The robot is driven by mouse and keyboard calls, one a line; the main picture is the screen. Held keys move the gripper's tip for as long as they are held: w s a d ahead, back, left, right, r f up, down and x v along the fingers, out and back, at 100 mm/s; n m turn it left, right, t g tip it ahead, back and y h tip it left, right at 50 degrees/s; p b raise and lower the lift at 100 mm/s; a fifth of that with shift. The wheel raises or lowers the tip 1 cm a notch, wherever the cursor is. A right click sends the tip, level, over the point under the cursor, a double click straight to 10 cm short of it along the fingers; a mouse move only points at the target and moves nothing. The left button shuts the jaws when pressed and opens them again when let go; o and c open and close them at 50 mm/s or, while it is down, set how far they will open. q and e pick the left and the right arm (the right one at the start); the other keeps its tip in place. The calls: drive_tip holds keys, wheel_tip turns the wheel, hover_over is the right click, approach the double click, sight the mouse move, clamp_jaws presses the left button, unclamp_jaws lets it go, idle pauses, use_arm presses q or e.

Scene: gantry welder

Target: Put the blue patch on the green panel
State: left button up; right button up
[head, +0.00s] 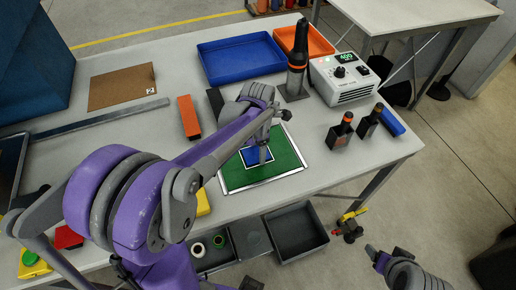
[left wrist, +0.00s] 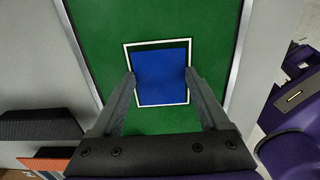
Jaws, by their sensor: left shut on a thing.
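The green panel (head: 285,158) lies on the table with a pale rim, and it fills much of the left wrist view (left wrist: 165,25). The blue patch (left wrist: 160,72) lies within a white square outline on the panel, slightly turned relative to it. The patch also shows in the head view (head: 249,156), partly hidden by my gripper. My left gripper (left wrist: 161,82) is shut on the blue patch, one finger at each side edge. Whether the patch touches the panel cannot be told for sure. My right gripper (head: 376,255) is at the lower right, off the table; its jaws are unclear.
A blue tray (head: 242,58), an orange tray (head: 305,41) and a white box with a display (head: 344,79) stand at the back. A black and orange tool (head: 298,55) stands behind the panel. An orange block (head: 189,118) lies left.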

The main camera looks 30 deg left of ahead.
sight(258, 153)
use_arm(q)
drive_tip(key=shift+f, duration=0.1)
